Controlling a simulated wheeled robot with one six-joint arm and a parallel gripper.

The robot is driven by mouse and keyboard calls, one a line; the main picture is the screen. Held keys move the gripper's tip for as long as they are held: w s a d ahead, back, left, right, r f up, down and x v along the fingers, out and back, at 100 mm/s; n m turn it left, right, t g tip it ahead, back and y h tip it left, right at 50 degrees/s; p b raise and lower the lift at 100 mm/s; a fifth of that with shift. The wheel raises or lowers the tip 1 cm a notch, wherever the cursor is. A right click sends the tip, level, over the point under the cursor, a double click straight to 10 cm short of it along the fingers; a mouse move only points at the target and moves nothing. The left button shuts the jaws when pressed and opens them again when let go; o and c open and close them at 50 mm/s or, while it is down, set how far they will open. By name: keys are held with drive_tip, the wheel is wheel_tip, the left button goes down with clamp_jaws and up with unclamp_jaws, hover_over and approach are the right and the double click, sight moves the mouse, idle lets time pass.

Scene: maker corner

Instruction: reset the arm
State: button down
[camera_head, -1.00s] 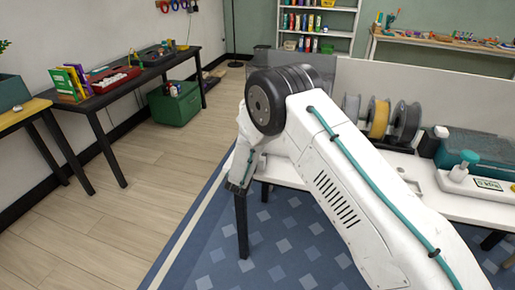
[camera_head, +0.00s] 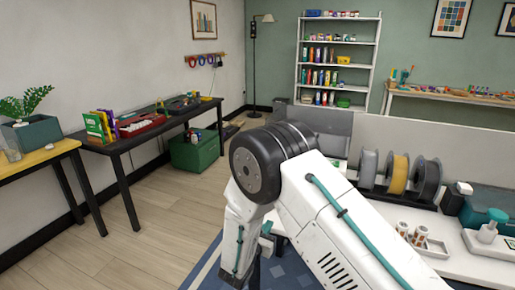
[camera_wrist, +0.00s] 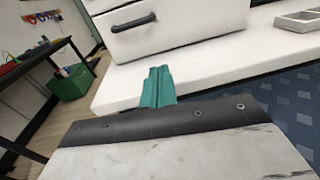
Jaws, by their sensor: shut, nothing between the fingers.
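My white arm with its black joint rises in front of the white bench in the head view. My gripper shows in the wrist view, where its teal fingers (camera_wrist: 157,87) are together with nothing between them. They point toward the edge of a white bench (camera_wrist: 225,55), just below a white drawer unit with a black handle (camera_wrist: 133,23). I cannot tell whether the fingertips touch the bench. In the head view the fingers are mostly hidden behind my arm.
Three spools (camera_head: 398,175), a tray with small cups (camera_head: 432,246) and a soap-like dispenser (camera_head: 488,232) stand on the white bench at right. A black table (camera_head: 150,132) and green box (camera_head: 195,150) stand at left. Wooden floor between (camera_head: 135,240) is clear.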

drive_tip(key=s+d+r+m+g+h, duration=0.2)
drive_tip(key=s+d+r+m+g, duration=0.5)
drive_tip(key=s+d+m, duration=0.15)
drive_tip(key=s+d+r+m+g+h, duration=0.2)
drive_tip(key=s+d+r+m+g, duration=0.6)
drive_tip(key=s+d, duration=0.2)
drive_tip(key=s+d+r+m+y, duration=0.2)
drive_tip(key=s+r+m+y, duration=0.4)
drive_tip(key=s, duration=0.5)
drive_tip(key=s+d+r+m+t+y, duration=0.1)
drive_tip(key=s+d+r+m+y, duration=0.1)
drive_tip(key=s+r+m+y, duration=0.4)
drive_tip(key=s+r+m, duration=0.1)
drive_tip(key=s+r, duration=0.2)
drive_tip(key=s, duration=0.2)
drive_tip(key=shift+s+r+m, duration=0.25)
drive_tip(key=shift+s+m, duration=0.1)
